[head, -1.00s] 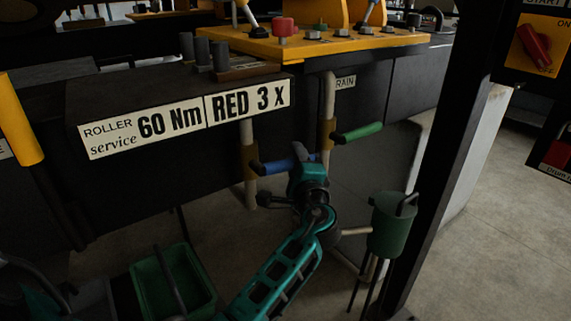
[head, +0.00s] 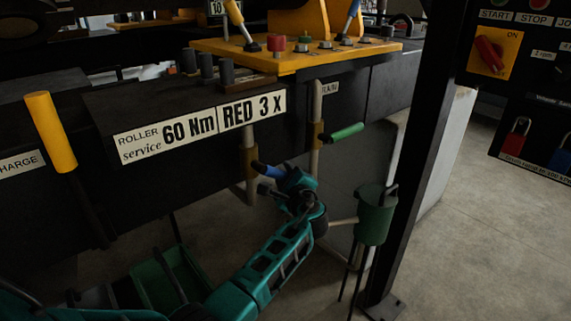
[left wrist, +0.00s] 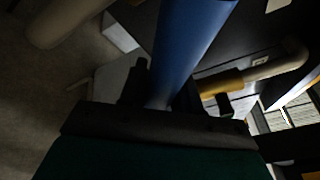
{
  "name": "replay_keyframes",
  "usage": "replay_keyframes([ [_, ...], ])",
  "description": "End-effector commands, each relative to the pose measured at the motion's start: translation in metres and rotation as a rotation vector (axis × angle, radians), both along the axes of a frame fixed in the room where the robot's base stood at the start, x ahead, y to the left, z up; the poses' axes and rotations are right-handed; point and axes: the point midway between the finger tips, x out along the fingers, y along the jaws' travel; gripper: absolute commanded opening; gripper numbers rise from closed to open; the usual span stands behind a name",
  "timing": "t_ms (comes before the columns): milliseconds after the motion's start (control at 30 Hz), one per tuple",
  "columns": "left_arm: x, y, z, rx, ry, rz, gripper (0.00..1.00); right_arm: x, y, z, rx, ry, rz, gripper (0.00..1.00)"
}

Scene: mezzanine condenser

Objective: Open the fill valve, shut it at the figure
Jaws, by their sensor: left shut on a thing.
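The blue valve handle (head: 267,171) sits on a brass-coloured valve body (head: 250,158) on a pale pipe under the bench. In the head view it slopes down to the right. My left gripper (head: 273,179) is shut on its outer part. In the left wrist view the blue handle (left wrist: 188,45) runs between the dark fingers (left wrist: 165,95). A green handle (head: 345,133) is on the pipe to the right, below a partly hidden label reading "RAIN". No fill label or level reading can be made out. My right gripper is out of view.
A green can (head: 375,215) on thin legs stands just right of my left wrist. A green tray (head: 150,285) is on the floor at lower left. A yellow upright (head: 50,132) stands at left.

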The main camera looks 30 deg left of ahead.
Motion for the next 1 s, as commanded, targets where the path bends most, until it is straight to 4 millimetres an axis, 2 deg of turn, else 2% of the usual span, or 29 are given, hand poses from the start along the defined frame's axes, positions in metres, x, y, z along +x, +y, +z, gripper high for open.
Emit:
replay_keyframes([
  [200, 0.0003, 0.0011, -0.0038, 0.022, 0.050, 0.002, 0.00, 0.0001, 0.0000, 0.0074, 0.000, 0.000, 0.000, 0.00],
  [667, 0.0002, 0.0012, -0.0058, 0.026, 0.061, 0.002, 0.00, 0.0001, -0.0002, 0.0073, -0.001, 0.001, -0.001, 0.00],
  [700, 0.0002, 0.0012, -0.0058, 0.026, 0.061, 0.002, 0.35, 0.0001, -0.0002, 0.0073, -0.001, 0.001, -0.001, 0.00],
  [900, 0.0004, 0.0007, -0.0056, 0.025, 0.059, 0.001, 0.53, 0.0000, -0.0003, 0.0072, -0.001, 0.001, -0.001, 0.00],
  [1000, 0.0004, 0.0005, -0.0055, 0.025, 0.059, 0.000, 0.53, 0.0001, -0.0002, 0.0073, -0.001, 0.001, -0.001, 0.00],
])
